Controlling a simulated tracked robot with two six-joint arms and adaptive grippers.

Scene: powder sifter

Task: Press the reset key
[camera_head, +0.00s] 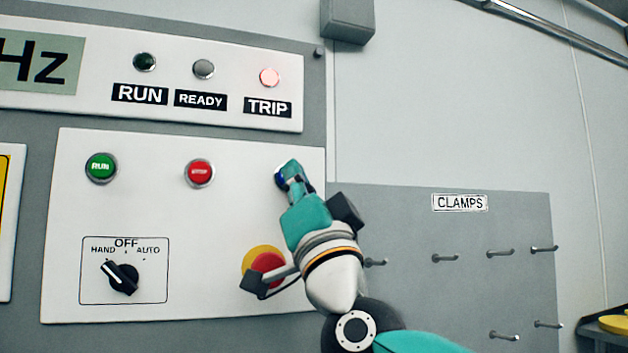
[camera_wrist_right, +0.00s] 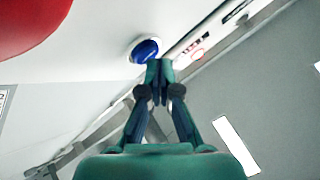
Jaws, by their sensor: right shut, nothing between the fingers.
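The reset key is a blue round button (camera_wrist_right: 146,51) in a pale ring on the white control panel, in the right wrist view. In the head view only a sliver of it (camera_head: 280,175) shows behind my fingers. My right gripper (camera_head: 291,172) is shut and empty, with its fingertips at the button. In the right wrist view the closed fingertips (camera_wrist_right: 159,68) overlap the button's lower right edge; I cannot tell whether they touch it. The red TRIP lamp (camera_head: 269,77) is lit above. My left gripper is not in view.
A green RUN button (camera_head: 101,168) and a red STOP button (camera_head: 199,173) sit left of my gripper. A red emergency stop (camera_head: 266,265) on yellow is partly behind my right wrist. A selector knob (camera_head: 122,279) is lower left. A grey CLAMPS board (camera_head: 460,228) with hooks is at right.

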